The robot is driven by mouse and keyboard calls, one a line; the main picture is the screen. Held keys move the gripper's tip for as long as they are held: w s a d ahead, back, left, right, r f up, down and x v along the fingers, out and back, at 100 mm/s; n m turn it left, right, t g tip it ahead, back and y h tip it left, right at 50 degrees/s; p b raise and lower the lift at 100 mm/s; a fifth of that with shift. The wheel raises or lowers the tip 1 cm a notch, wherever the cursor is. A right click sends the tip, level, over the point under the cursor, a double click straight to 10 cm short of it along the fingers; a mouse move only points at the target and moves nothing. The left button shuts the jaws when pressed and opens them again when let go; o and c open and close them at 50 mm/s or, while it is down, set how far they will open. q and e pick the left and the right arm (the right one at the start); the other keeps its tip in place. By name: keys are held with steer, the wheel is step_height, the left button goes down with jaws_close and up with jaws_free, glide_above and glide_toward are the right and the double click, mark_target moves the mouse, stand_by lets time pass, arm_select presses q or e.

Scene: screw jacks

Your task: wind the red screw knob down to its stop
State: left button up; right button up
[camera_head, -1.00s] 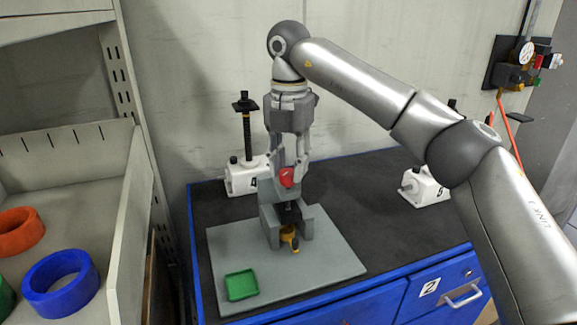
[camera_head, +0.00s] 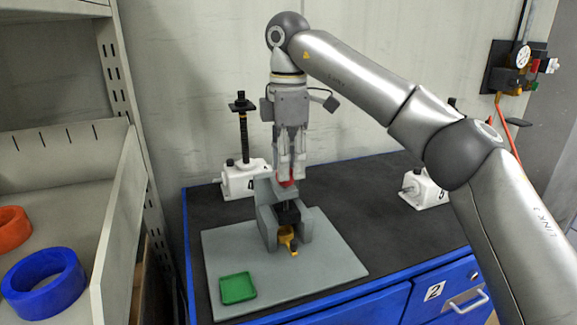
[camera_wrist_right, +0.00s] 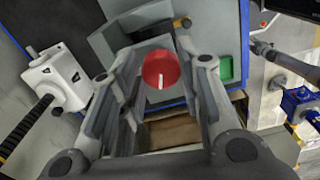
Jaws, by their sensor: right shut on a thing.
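The red screw knob (camera_head: 286,180) sits on top of the grey fixture (camera_head: 264,192), which stands on a grey plate (camera_head: 330,262). It also shows in the right wrist view as a round red knob (camera_wrist_right: 160,69) with a white mark pointing to the picture's bottom. My right gripper (camera_head: 287,178) points down from above and is shut on the knob; its fingers hide part of the knob in the head view. A yellow part (camera_head: 287,237) sticks out at the fixture's front below. My left gripper is not in view.
A green tray (camera_head: 238,288) lies on the plate's front left. A white screw jack (camera_head: 243,180) stands behind the fixture, another (camera_head: 424,190) at the right. A shelf bin with a blue ring (camera_head: 45,284) and orange ring (camera_head: 14,233) is at left.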

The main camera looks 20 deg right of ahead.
steer(key=m+b, duration=0.1)
steer(key=m, duration=0.2)
steer(key=shift+r+m, duration=0.15)
steer(key=shift+m, duration=0.25)
steer(key=shift+m+b, duration=0.8)
steer(key=shift+m, duration=0.1)
steer(key=m+b, duration=0.2)
steer(key=shift+a+b, duration=0.1)
steer(key=shift+b, duration=0.25)
steer(key=shift+s+m+b, duration=0.1)
steer(key=shift+m+b, duration=0.4)
steer(key=shift+b, duration=0.4)
steer(key=shift+r, duration=0.1)
steer(key=o, duration=1)
